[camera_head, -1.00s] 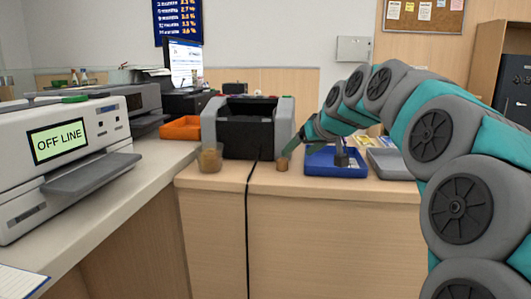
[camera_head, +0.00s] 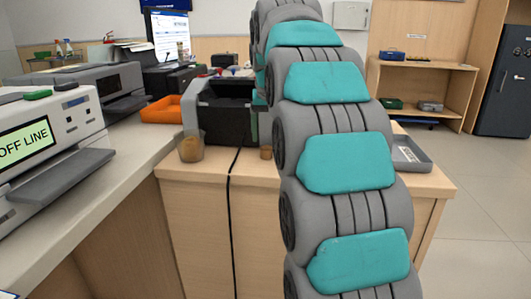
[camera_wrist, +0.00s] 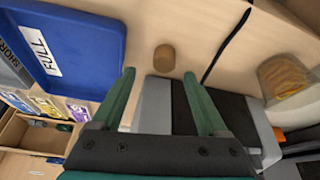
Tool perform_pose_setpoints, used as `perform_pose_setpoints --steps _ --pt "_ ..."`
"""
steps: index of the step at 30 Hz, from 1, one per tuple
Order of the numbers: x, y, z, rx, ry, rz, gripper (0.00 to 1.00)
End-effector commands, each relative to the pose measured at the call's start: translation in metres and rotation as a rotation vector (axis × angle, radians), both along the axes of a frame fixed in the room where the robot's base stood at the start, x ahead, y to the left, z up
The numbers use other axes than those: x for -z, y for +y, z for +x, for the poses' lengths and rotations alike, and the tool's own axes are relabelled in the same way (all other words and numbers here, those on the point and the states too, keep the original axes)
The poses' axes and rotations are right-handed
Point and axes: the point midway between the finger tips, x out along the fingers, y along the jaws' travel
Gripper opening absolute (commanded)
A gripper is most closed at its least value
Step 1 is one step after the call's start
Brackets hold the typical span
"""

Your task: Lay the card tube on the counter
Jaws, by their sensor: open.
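A small brown cylinder, which looks like the card tube (camera_head: 266,153), is on the wooden counter (camera_head: 185,172) near its front edge. In the head view my arm partly covers its right side. In the wrist view the card tube (camera_wrist: 164,58) shows as a short, plain brown shape just beyond my fingertips. I cannot tell if it is hollow. My gripper (camera_wrist: 160,75) is open, with its two green fingers apart and nothing seen held between them. The tube appears roughly in line with the gap, apart from both fingers.
A blue tray (camera_wrist: 78,40) labelled FULL lies beside the tube. A clear cup with brown contents (camera_head: 191,148) stands on the other side. A dark grey machine (camera_head: 222,110) stands behind. A black cable (camera_head: 233,180) runs over the counter edge. A grey tray (camera_head: 412,155) is at right.

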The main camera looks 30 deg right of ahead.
Motion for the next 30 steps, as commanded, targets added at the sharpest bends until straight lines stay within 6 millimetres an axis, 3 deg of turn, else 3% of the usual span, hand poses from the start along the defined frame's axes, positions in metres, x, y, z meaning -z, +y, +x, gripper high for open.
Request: perform_pose_setpoints --steps 10,18,30 --pt "0.042 0.001 0.015 -0.001 0.002 0.0 0.77" --pt "0.044 0.0 0.016 -0.001 0.0 0.0 0.76" --pt "0.044 0.0 0.016 -0.001 0.0 0.0 0.31"
